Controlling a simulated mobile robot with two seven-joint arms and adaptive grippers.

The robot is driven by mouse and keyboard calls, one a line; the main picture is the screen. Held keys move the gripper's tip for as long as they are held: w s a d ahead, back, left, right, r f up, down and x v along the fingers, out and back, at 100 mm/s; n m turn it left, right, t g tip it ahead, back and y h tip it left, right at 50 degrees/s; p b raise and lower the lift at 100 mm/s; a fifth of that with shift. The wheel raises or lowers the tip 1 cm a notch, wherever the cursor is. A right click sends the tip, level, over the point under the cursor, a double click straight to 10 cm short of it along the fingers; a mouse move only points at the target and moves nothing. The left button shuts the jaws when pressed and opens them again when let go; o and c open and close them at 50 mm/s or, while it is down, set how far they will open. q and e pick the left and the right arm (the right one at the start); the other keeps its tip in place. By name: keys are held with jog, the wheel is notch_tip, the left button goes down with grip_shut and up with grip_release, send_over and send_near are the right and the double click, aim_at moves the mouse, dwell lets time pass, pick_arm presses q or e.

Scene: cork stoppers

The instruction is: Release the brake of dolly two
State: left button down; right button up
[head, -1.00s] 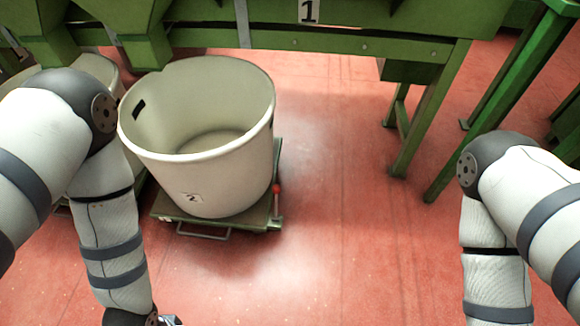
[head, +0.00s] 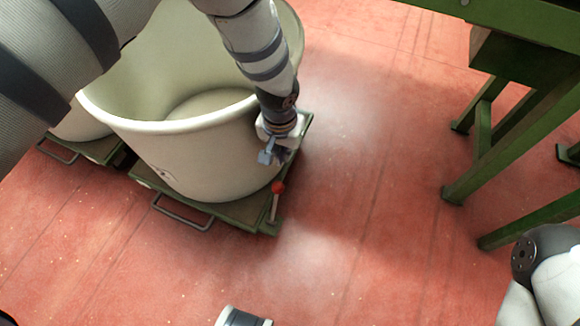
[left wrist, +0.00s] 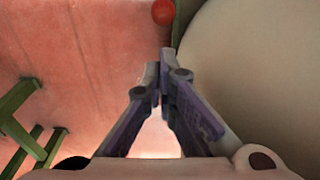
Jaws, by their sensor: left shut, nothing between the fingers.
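Dolly two (head: 240,213) is a green platform on the red floor, with a large cream bin (head: 205,158) standing on it. The bin's label is small and slanted now. A brake lever with a red knob (head: 277,187) stands up at the dolly's front right corner. My left gripper (head: 266,157) is beside the bin's right side, just behind and above the knob in the head view. Its fingers are shut and empty. In the left wrist view the red knob (left wrist: 163,12) is beyond the shut fingertips (left wrist: 161,66), apart from them. My right gripper is out of view.
A wire handle (head: 182,211) sticks out at the dolly's front. Another dolly (head: 103,148) with a bin is at the left. Green frame legs (head: 485,140) stand at the right. The floor right of dolly two is clear.

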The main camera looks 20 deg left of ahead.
pick_arm(q)
notch_tip(320, 180, down, 10)
jog(key=b, duration=0.4)
jog(key=shift+w, duration=0.45)
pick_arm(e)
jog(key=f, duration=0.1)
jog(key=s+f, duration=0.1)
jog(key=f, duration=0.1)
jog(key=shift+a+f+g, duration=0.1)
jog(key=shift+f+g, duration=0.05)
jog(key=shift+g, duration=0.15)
